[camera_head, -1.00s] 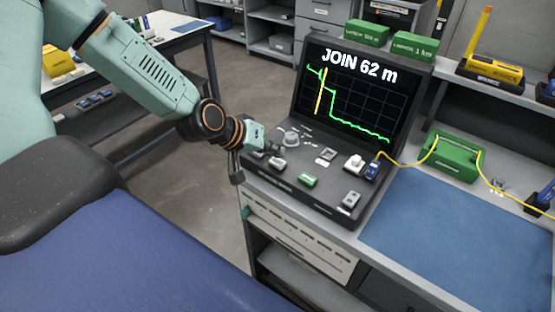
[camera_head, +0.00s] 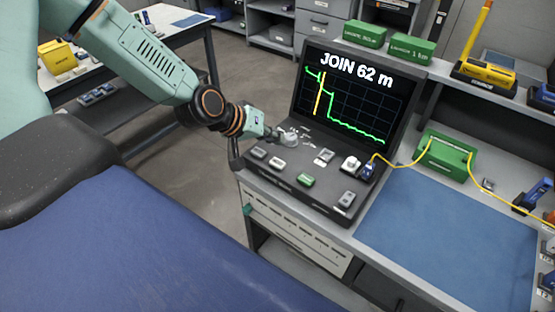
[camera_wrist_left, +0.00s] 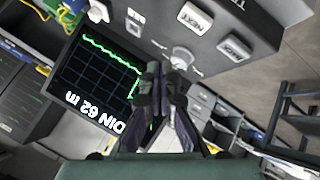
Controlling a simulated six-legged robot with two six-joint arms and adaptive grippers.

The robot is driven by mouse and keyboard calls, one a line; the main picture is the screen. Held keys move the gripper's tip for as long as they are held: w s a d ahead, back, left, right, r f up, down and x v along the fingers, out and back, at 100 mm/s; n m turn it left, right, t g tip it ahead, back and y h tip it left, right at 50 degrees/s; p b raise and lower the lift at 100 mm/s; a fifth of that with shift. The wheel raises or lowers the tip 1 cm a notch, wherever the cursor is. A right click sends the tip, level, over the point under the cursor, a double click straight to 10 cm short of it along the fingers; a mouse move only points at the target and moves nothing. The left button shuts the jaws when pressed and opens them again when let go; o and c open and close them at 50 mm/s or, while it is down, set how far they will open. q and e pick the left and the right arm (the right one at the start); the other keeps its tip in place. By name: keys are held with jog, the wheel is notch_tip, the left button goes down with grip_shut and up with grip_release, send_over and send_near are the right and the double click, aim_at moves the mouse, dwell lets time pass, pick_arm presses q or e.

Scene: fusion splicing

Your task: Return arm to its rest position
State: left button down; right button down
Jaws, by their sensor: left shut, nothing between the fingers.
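My left arm comes in from the left in the head view. Its gripper (camera_head: 277,133) hovers at the left end of the black instrument's panel (camera_head: 318,197), by the round grey knob (camera_head: 289,139). In the left wrist view the gripper's fingers (camera_wrist_left: 163,75) are together with nothing between them, in front of the knob (camera_wrist_left: 183,60) and the screen. I cannot tell whether they touch the panel. The instrument's screen (camera_head: 350,100) reads "JOIN 62 m" with a green trace and a yellow vertical line. My right gripper is out of view.
A yellow fibre (camera_head: 400,163) runs from the panel's blue connector (camera_head: 368,170) to a green box (camera_head: 446,155) and on to the right. A blue mat (camera_head: 450,235) lies clear on the bench. Green boxes (camera_head: 412,48) stand on the shelf behind. Open floor lies left of the bench.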

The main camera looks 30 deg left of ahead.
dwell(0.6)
pick_arm(q)
jog(key=shift+w+a+r, duration=0.1)
jog(key=shift+w+a, duration=0.05)
jog(key=shift+d+r+n+y, duration=0.1)
jog(key=shift+d+n+y, duration=0.2)
jog(key=shift+n, duration=0.1)
jog(key=s+d+f+m+g+y+b, duration=0.1)
jog(key=s+d+f+g+b, duration=0.1)
jog(key=s+f, duration=0.6)
jog(key=s+d+f+m+g+y+b, duration=0.1)
jog(key=s+d+f+m+g+b, duration=0.1)
jog(key=s+f, duration=0.7)
jog(key=s+d+f+m+g+y+b, duration=0.1)
jog(key=s+d+f+g+b, duration=0.3)
jog(key=s+f, duration=0.5)
jog(key=s+b, duration=0.1)
jog(key=s, duration=0.4)
jog(key=shift+s+f+m, duration=0.15)
jog(key=shift+m, duration=0.25)
jog(key=shift+d, duration=0.1)
